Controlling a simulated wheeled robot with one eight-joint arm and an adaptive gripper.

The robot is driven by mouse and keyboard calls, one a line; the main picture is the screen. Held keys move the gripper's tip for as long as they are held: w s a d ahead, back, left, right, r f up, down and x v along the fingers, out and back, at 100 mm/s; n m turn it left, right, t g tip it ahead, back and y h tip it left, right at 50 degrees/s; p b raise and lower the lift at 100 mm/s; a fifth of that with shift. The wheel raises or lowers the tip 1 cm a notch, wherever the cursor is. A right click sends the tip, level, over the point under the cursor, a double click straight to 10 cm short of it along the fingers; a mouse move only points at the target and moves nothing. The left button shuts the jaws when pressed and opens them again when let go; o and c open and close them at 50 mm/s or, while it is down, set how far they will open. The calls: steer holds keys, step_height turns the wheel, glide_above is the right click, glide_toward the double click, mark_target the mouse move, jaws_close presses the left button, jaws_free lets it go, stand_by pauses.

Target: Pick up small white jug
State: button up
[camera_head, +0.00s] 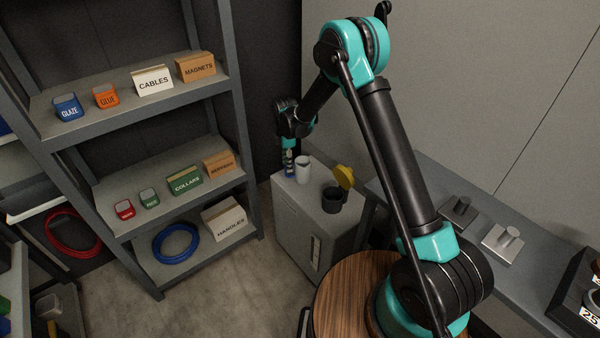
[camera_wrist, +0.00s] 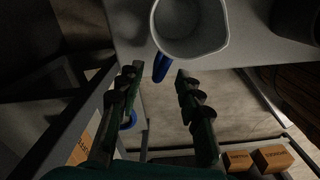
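The small white jug (camera_head: 303,171) stands upright on top of a grey cabinet (camera_head: 293,205). In the wrist view the jug (camera_wrist: 190,48) is at the top edge, seen from above with its open rim partly cut off. My gripper (camera_head: 289,160) is just left of the jug in the head view. In the wrist view my gripper (camera_wrist: 157,72) has its two fingers apart with nothing held between them, and the jug lies beyond the fingertips. A small blue object (camera_wrist: 161,68) shows beside the jug; I cannot tell what it is.
A dark mug (camera_head: 332,201) and a yellow item (camera_head: 344,176) stand on the cabinet right of the jug. A shelf rack (camera_head: 245,135) with labelled boxes is at left. A bench (camera_head: 440,180) with metal pieces is at right.

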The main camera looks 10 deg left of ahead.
mark_target(287, 175)
steer(key=shift+a+f, duration=0.15)
steer(key=shift+f, duration=1.55)
steer(key=shift+a+f, duration=0.1)
steer(key=shift+f, duration=1.55)
jaws_close()
